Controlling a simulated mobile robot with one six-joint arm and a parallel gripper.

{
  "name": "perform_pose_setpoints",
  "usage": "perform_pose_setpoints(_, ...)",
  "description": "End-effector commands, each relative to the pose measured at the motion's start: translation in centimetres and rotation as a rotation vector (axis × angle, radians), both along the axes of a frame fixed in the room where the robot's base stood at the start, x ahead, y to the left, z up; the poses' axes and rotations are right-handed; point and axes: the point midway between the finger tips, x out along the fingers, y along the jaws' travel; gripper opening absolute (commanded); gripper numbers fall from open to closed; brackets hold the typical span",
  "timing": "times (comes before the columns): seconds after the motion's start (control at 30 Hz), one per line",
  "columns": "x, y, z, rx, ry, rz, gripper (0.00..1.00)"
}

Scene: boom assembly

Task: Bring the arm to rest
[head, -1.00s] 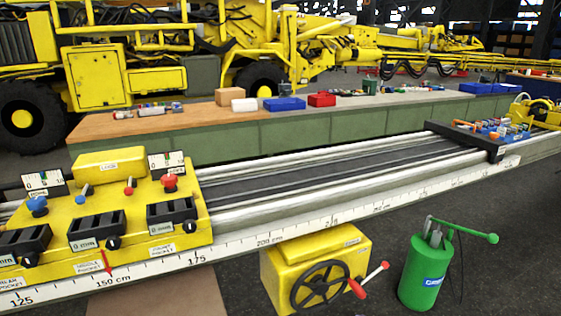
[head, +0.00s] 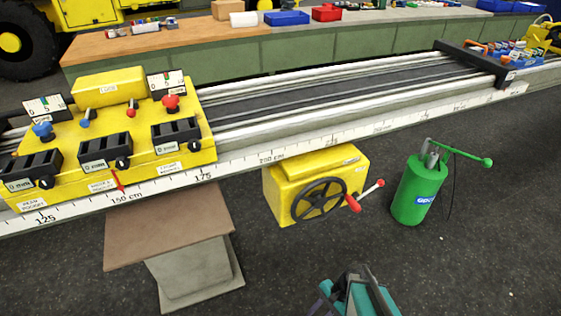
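A long pale rail bench (head: 330,121) with a centimetre scale runs from the lower left to the upper right. A yellow carriage (head: 143,146) with red and blue knobs and black pockets sits on its left part. A yellow box (head: 290,190) with a black handwheel (head: 319,201) and a red-handled crank is below the rail's front side.
A green canister (head: 417,195) with a lever stands on the floor at right. A teal and dark object (head: 362,298) is cut off at the bottom edge. Dark floor (head: 470,265) is clear at lower right.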

Motion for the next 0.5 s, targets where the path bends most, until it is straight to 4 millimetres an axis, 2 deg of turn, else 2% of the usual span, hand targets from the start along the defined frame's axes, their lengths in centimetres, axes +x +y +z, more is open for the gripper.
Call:
perform_pose_setpoints(0.03, -1.8, 0.0, 0.4, -0.023, -0.016, 0.104, 0.28)
perform_pose_setpoints(0.2, -6.2, -1.4, 0.8, -0.082, -0.062, 0.465, 0.28)
perform_pose_setpoints(0.33, -8.5, -2.8, 1.3, -0.111, -0.083, 0.715, 0.28)
perform_pose_setpoints(0.5, -9.9, -4.2, 1.8, -0.125, -0.091, 0.916, 0.28)
